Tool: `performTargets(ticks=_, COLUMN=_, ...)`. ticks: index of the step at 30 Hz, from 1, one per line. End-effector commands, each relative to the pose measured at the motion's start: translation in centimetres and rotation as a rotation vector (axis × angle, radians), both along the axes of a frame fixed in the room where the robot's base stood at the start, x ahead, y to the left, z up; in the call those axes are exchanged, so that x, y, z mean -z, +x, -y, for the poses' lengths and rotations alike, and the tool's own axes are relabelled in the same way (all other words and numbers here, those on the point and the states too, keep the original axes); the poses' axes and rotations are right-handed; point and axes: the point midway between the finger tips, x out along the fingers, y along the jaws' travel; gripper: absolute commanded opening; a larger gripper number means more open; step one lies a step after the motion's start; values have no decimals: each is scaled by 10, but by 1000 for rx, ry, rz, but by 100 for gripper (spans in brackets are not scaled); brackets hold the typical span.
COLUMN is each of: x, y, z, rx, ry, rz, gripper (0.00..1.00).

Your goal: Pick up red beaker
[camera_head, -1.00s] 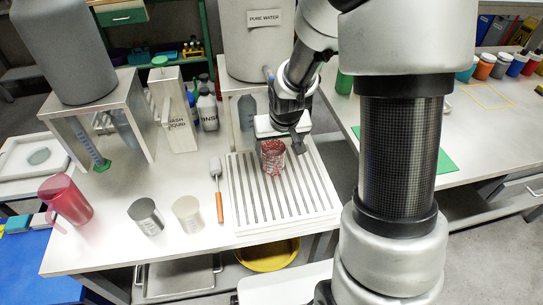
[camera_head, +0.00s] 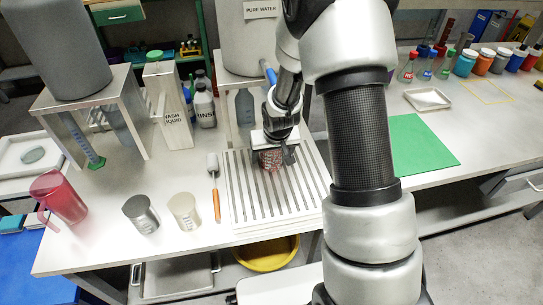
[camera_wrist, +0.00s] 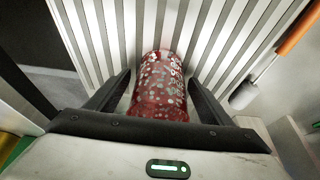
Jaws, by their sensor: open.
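The red beaker (camera_head: 271,160) stands on the white slatted rack (camera_head: 245,205) in the head view, partly hidden by my gripper (camera_head: 272,150). In the wrist view the red beaker (camera_wrist: 160,88) is speckled with pale spots and lies between the two dark fingers of my gripper (camera_wrist: 160,92). The fingers are open, one on each side, with gaps between them and the beaker. The lower part of the beaker in the wrist view is hidden behind the gripper body.
A brush with an orange handle (camera_head: 216,205) lies left of the rack. A grey cup (camera_head: 141,215), a cream cup (camera_head: 185,212) and a red pitcher (camera_head: 62,198) stand further left. A water tank stand (camera_head: 235,90) is behind. A green mat (camera_head: 420,145) lies on the right table.

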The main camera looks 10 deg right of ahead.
Motion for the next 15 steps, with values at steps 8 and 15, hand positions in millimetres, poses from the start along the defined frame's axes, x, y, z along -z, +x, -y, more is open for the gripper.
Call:
performTargets(ticks=8, x=0, y=0, z=0, rx=0, ry=0, rz=-1, gripper=42)
performTargets(ticks=15, x=-1, y=0, z=0, rx=0, ry=0, rz=0, gripper=20)
